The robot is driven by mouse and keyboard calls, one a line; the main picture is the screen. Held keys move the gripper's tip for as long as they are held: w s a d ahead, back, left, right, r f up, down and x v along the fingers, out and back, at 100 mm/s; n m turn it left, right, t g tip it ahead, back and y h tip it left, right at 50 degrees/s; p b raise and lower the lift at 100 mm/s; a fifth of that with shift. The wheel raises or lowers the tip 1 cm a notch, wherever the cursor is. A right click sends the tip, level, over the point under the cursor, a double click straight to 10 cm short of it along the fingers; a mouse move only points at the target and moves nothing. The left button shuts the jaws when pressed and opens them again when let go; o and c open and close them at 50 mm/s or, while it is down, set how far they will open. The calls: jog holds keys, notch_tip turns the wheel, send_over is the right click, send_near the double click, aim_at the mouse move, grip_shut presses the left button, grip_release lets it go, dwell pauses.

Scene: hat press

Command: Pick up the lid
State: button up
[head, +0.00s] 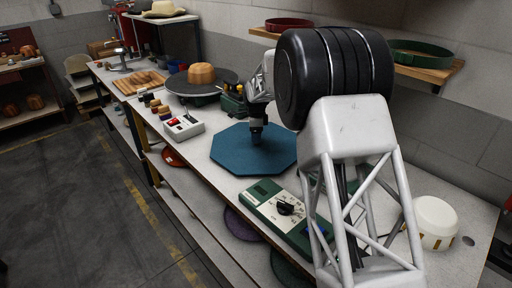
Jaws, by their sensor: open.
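A flat blue octagonal piece (228,152), which looks like the lid, lies on the light worktop in the middle of the view. My gripper (256,143) points down over the right part of it, with its dark fingertips at or just above the surface. The gripper is open, and I see nothing held in it. Whether it touches the blue piece cannot be told. My arm hides some of the bench behind and to the right of it.
A green meter box (272,205) lies in front of the blue piece, a white switch box (183,127) to its left. A dark round plate (178,88) with a wooden hat block (201,74) stands behind. A white round pot (437,222) stands at the right.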

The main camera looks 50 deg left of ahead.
jog(key=shift+f, duration=1.25)
jog(key=c, duration=1.1)
jog(key=shift+o, duration=0.2)
jog(key=shift+r, duration=0.1)
jog(key=shift+r, duration=4.95)
